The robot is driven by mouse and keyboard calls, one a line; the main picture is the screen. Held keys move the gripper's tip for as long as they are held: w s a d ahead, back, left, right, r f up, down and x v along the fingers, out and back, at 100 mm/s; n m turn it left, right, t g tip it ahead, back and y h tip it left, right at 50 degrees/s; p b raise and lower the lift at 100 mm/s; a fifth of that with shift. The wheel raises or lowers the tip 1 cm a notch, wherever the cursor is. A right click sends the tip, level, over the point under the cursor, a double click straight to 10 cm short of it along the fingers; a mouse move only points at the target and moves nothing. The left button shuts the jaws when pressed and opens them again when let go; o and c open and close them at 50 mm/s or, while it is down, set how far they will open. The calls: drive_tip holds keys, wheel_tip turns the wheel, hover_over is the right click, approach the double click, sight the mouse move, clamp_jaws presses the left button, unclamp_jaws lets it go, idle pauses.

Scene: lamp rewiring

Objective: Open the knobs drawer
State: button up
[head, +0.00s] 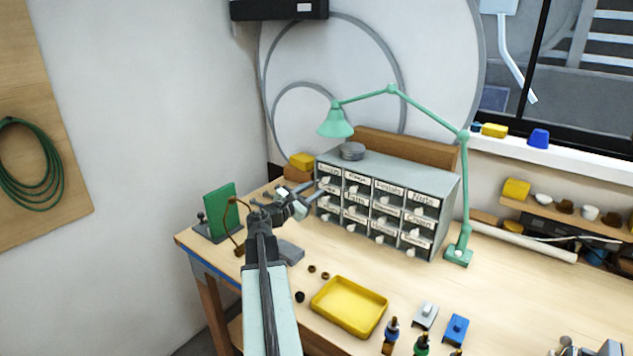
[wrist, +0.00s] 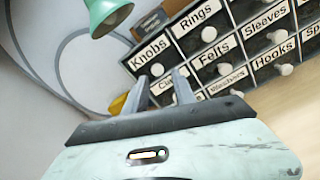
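The knobs drawer (wrist: 150,52) is the corner drawer of the top row, with a dark front, a white label reading "Knobs" and a round white knob (wrist: 157,69). It looks closed, level with its neighbours. My gripper (head: 314,190) is in front of the cabinet's left column.
Other labelled drawers, including Rings (wrist: 200,17) and Felts (wrist: 213,60), adjoin it. A green lamp (head: 335,122) hangs above the cabinet. A yellow tray (head: 349,306) lies in front on the bench. A green board (head: 221,211) stands to the left.

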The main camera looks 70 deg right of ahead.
sight(324, 181)
drive_tip(key=x, duration=0.7)
drive_tip(key=shift+w+d+f, duration=0.1)
drive_tip(key=shift+w+d, duration=0.2)
drive_tip(key=shift+a, duration=0.1)
clamp_jaws()
idle(0.9)
